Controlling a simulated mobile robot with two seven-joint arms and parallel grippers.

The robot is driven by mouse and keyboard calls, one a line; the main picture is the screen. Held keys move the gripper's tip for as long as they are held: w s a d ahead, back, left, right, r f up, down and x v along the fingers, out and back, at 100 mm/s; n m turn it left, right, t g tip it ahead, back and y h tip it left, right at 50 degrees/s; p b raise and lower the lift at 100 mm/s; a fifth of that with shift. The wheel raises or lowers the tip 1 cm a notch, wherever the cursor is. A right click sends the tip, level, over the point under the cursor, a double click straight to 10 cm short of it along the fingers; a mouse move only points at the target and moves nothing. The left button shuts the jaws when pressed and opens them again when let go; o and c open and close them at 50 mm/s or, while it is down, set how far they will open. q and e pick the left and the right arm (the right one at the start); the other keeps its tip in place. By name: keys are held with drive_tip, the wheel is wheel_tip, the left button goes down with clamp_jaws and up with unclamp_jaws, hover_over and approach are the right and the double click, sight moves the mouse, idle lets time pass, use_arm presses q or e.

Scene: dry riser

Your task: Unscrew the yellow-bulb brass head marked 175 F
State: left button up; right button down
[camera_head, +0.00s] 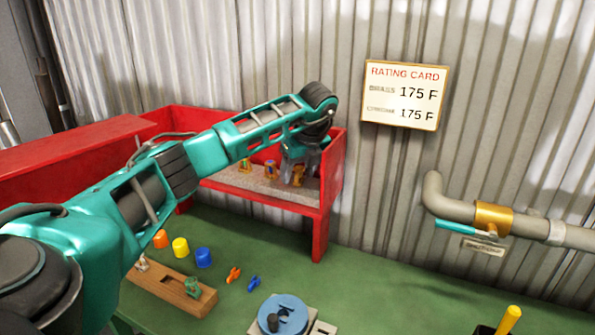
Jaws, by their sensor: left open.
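Several small brass-coloured heads stand in the red open-front box on its grey speckled floor. One head (245,165) is at the left, one with a blue part (270,169) is in the middle, and a yellowish brass one (298,177) is at the right. Markings on the heads are too small to read. My left gripper (300,168) points down at the right head, with its dark fingers open around or just behind it; contact cannot be told. My left arm crosses the view and hides part of the box. My right gripper is not in view.
The red box wall (328,195) stands close right of the gripper. A rating card (404,95) reads 175 F on both lines. A wooden block (165,287), coloured caps (180,248), small clips and a blue round fixture (284,313) lie on the green bench. A pipe (540,229) is at right.

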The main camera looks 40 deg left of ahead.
use_arm(q)
drive_tip(key=m, duration=0.1)
drive_tip(key=m+t, duration=0.1)
drive_tip(key=m, duration=0.1)
drive_tip(key=m+h, duration=0.1)
drive_tip(key=m, duration=0.1)
drive_tip(key=shift+d+t, duration=0.35)
drive_tip(key=shift+t, duration=0.05)
drive_tip(key=m+h, duration=0.1)
drive_tip(key=m, duration=0.2)
drive_tip(key=shift+a+t, duration=0.2)
drive_tip(key=shift+t, duration=0.1)
drive_tip(key=m, duration=0.3)
drive_tip(key=shift+s+r+t+h, duration=0.1)
drive_tip(key=shift+t+h, duration=0.2)
drive_tip(key=shift+h, duration=0.1)
clamp_jaws()
drive_tip(key=n+y, duration=0.1)
drive_tip(key=n, duration=0.3)
drive_tip(key=shift+d+g, duration=0.15)
drive_tip(key=shift+g, duration=0.25)
drive_tip(key=shift+n+g+y, duration=0.3)
drive_tip(key=shift+n+y, duration=0.1)
drive_tip(key=shift+n, duration=0.5)
